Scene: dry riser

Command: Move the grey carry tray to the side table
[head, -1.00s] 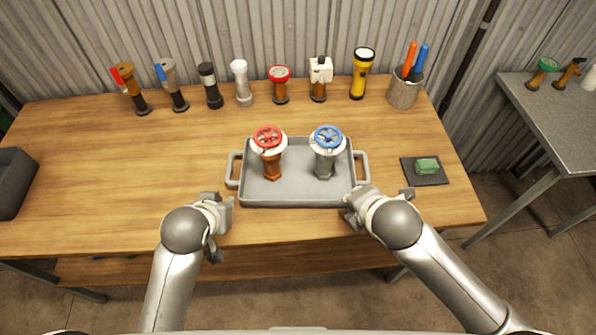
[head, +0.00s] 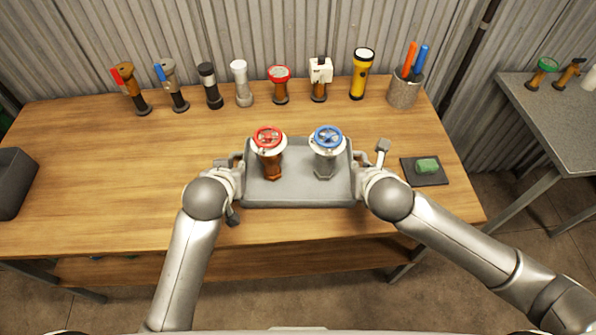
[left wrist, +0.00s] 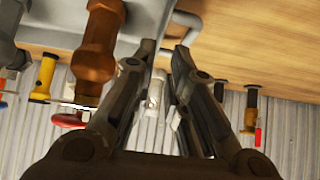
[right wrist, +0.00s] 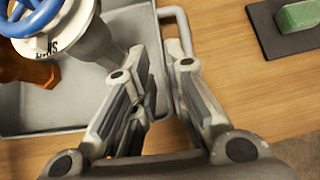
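The grey carry tray (head: 300,192) lies on the wooden table and bears a red-wheel valve (head: 269,146) and a blue-wheel valve (head: 327,148), both upright. My left gripper (head: 228,185) is at the tray's left handle with its fingers apart; the handle (left wrist: 186,20) shows by the fingertips in the left wrist view. My right gripper (head: 370,162) is at the right handle, fingers apart; the handle (right wrist: 178,30) runs between and behind them in the right wrist view. Contact with the handles cannot be made out. The grey side table (head: 555,115) stands at the right.
Several valves and torches, including a yellow torch (head: 361,75), line the table's back. A pen pot (head: 404,92) and a dark mat (head: 432,178) with a green block are at the right. A dark bin (head: 12,180) is left. The side table's back holds a few items; its front is clear.

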